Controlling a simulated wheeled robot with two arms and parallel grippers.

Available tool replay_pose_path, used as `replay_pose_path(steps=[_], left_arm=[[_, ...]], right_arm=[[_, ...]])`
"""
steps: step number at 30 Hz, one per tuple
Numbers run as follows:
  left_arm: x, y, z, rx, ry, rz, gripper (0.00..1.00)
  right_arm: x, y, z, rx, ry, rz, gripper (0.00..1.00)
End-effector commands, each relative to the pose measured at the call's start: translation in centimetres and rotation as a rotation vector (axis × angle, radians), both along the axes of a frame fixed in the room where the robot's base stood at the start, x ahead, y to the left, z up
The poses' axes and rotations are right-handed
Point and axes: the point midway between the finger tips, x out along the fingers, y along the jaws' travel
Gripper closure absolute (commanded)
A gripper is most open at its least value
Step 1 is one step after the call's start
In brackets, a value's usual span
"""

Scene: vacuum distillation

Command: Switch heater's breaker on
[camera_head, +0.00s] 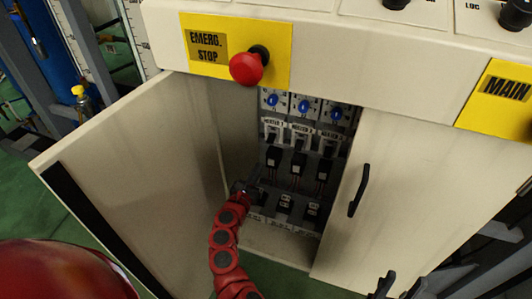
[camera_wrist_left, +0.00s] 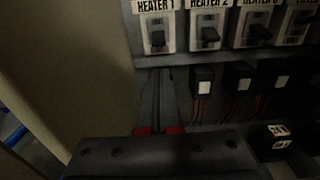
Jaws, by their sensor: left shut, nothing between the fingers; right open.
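The heater 1 breaker (camera_wrist_left: 157,40) is a grey switch with a dark lever under a "HEATER 1" label. It also shows small in the head view (camera_head: 271,136), top left of the breaker row inside the open cabinet. Its lever seems to point down in the left wrist view. My left gripper (camera_wrist_left: 162,72) is shut and empty, its fingertips just below this breaker, apparently not touching it. In the head view my left gripper (camera_head: 246,187) reaches into the cabinet and is dark. My right gripper (camera_head: 397,287) is open at the bottom edge, outside the cabinet.
The heater 2 breaker (camera_wrist_left: 209,36) sits right of it, with more breakers beyond. Black blocks with wires (camera_wrist_left: 203,82) lie below. The open left door (camera_head: 135,170) and right door (camera_head: 420,190) flank the opening. A red emergency stop button (camera_head: 246,68) is above.

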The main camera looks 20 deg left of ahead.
Motion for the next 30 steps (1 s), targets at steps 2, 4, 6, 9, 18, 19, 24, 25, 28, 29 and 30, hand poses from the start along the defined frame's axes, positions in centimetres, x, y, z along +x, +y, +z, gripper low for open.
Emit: replay_pose_path(steps=[2,4,6,9,18,19,24,25,28,29,30], left_arm=[[0.4,0.0,0.0,0.002,-0.001,-0.001,1.00],[1.1,-0.1,-0.1,0.003,-0.001,-0.003,1.00],[2.1,-0.2,-0.2,0.004,0.000,-0.004,1.00],[3.9,-0.2,-0.2,0.005,-0.002,-0.004,1.00],[8.4,-0.3,-0.4,0.004,0.000,-0.002,1.00],[8.6,-0.3,-0.4,0.004,0.001,-0.002,1.00],[9.7,-0.4,-0.3,0.004,0.001,-0.002,1.00],[9.8,-0.4,-0.3,0.004,0.001,-0.002,1.00],[9.9,-0.4,-0.3,0.003,0.002,0.000,1.00],[9.9,-0.4,-0.3,0.002,0.002,0.000,1.00],[9.9,-0.4,-0.3,0.002,0.002,0.000,1.00]], right_arm=[[0.0,0.0,-0.1,0.000,0.000,0.000,0.50],[0.0,0.0,-0.3,0.000,0.000,0.000,0.50],[0.0,0.0,-0.5,0.000,0.000,0.000,0.50],[0.0,0.0,-1.0,0.000,0.000,0.000,0.50],[0.0,0.0,-2.2,0.000,0.000,0.000,0.50],[0.0,0.0,-2.3,0.000,0.000,0.000,0.50],[0.0,0.0,-2.6,0.000,0.000,0.000,0.50],[0.0,0.0,-2.6,0.000,0.000,0.000,0.50],[0.0,0.0,-2.6,0.000,0.000,0.000,0.50],[0.0,0.0,-2.6,0.000,0.000,0.000,0.50],[0.0,0.0,-2.6,0.000,0.000,0.000,0.50]])
